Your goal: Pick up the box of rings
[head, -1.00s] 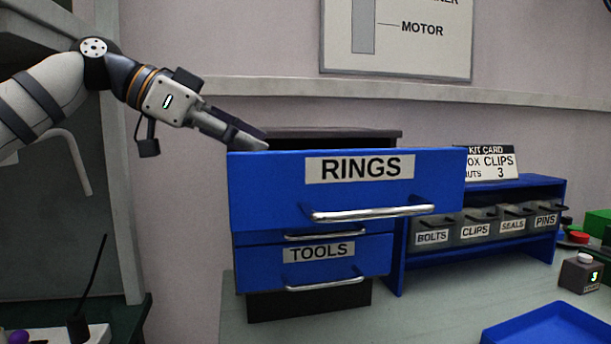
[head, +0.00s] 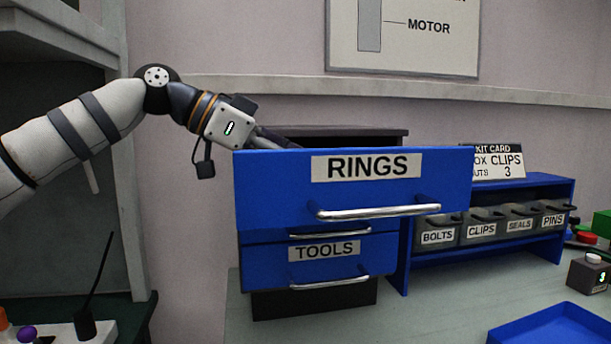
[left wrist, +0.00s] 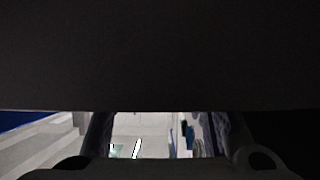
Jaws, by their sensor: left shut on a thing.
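The RINGS drawer (head: 270,190) is the upper drawer of a blue cabinet and stands pulled out, with a silver handle on its front. My left gripper (head: 277,138) reaches from the left over the drawer's left side, its fingertips hidden behind the front panel. In the left wrist view a dark, straight-edged thing (left wrist: 160,55) fills the upper part, close to the camera. It appears to be the box of rings, held by the left gripper. In the head view the box is hidden inside the drawer. My right gripper is not in view.
The TOOLS drawer (head: 262,262) sits lower in the cabinet. To the right is a blue rack (head: 408,262) with bins labelled BOLTS, CLIPS, SEALS and PINS, and a kit card (head: 498,161) on top. A blue tray (head: 555,325) lies at the front right.

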